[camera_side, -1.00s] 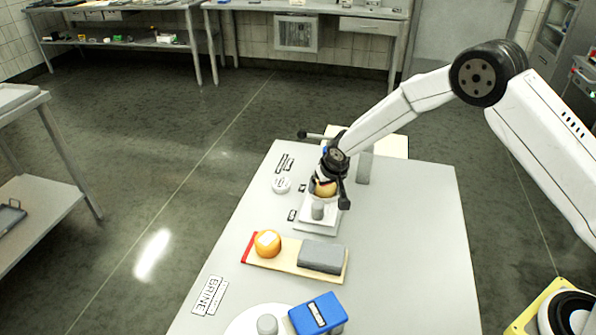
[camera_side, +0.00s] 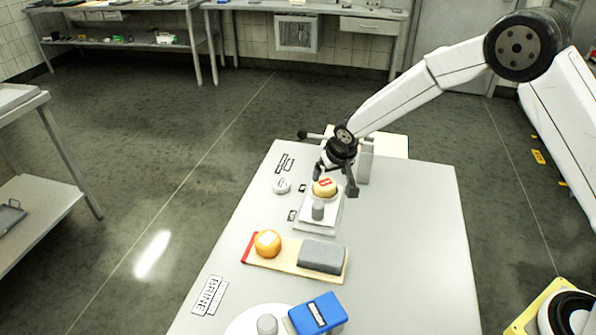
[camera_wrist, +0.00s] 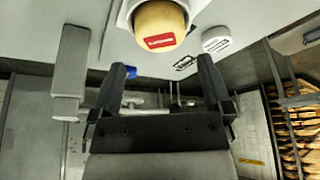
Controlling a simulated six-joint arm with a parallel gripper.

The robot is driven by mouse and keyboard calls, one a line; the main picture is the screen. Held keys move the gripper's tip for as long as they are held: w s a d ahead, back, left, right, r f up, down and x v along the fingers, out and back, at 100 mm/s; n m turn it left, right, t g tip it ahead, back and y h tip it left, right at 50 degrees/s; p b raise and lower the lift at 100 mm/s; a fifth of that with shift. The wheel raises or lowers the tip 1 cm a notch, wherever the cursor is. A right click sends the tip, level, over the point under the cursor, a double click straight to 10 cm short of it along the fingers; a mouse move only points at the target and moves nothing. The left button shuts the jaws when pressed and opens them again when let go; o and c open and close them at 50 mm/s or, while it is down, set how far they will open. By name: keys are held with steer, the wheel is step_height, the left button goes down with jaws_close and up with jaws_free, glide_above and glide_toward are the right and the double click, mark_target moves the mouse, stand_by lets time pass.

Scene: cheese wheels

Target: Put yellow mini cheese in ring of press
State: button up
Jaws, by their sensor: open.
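The yellow mini cheese (camera_side: 325,187), with a red label, sits in the white ring of the press (camera_side: 318,220) in the side view. In the wrist view, the cheese (camera_wrist: 158,22) has the white ring (camera_wrist: 124,14) around its sides; its far part is cut off by the frame edge. My gripper (camera_side: 336,181) is open and empty, just above and behind the cheese.
An orange cheese (camera_side: 267,241) with a white label and a grey block (camera_side: 322,256) sit on a board (camera_side: 285,265) nearer the camera. A grey post (camera_side: 365,165) stands close beside my gripper. A blue box (camera_side: 318,313) is at the front. The table's right side is clear.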

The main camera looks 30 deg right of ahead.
steer(key=shift+v, duration=2.95)
steer(key=s+d+n+g, duration=0.1)
steer(key=s+d, duration=0.2)
steer(key=s, duration=0.9)
steer(key=s+d+r+g, duration=0.1)
steer(key=s+d, duration=0.2)
steer(key=s, duration=1)
steer(key=shift+d+n+y, duration=0.25)
steer(key=shift+n+y, duration=0.15)
